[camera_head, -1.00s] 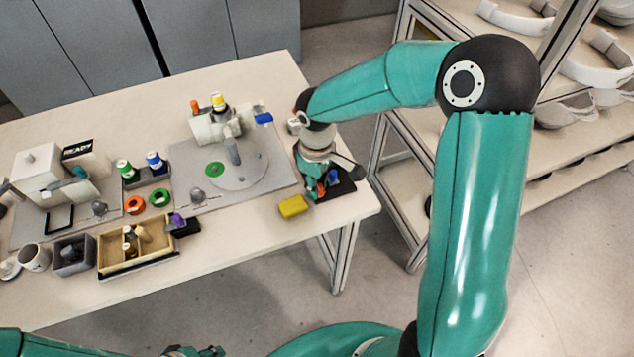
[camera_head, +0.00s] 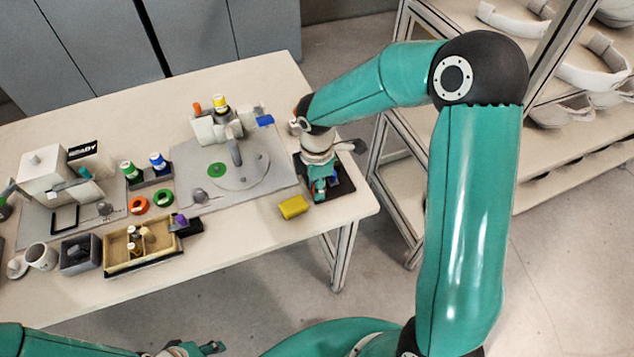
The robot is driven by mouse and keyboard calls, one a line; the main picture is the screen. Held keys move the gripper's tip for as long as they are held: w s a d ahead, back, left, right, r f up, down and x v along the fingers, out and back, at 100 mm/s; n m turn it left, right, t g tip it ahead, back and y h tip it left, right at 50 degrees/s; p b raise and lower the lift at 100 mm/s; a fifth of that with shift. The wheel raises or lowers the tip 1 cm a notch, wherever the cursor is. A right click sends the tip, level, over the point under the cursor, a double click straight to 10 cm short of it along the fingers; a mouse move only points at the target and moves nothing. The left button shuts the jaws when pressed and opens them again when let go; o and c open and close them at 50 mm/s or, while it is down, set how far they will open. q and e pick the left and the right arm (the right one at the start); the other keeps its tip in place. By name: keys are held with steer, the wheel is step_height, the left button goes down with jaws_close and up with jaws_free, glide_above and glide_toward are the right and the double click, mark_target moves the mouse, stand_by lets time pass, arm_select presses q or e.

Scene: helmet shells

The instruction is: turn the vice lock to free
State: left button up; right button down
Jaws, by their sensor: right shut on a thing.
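A light grey vice-like fixture (camera_head: 212,129) stands at the back of a grey plate, with a yellow-capped bottle (camera_head: 220,105) and a blue part (camera_head: 265,121) at its right end. A dark grey upright lever (camera_head: 236,152) stands in front of it on a round grey disc (camera_head: 255,172). I cannot tell which part is the lock. My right gripper (camera_head: 321,188) points down over a black mat (camera_head: 344,186), right of the plate. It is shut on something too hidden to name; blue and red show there. My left gripper (camera_head: 195,349) is partly cut off at the bottom edge.
A yellow block (camera_head: 293,206) lies near the table's front right corner. A wooden box (camera_head: 143,245), a grey bin (camera_head: 79,254) and a white mug (camera_head: 41,256) stand front left. Green and orange rings lie between. A shelf rack (camera_head: 400,160) stands to the right.

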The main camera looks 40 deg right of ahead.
steer(key=shift+w+d+r+n, duration=0.1)
steer(key=shift+w+n, duration=0.05)
steer(key=shift+n, duration=0.35)
steer(key=c, duration=1.2)
jaws_free()
step_height(320, 180, up, 12)
steer(key=shift+f, duration=0.1)
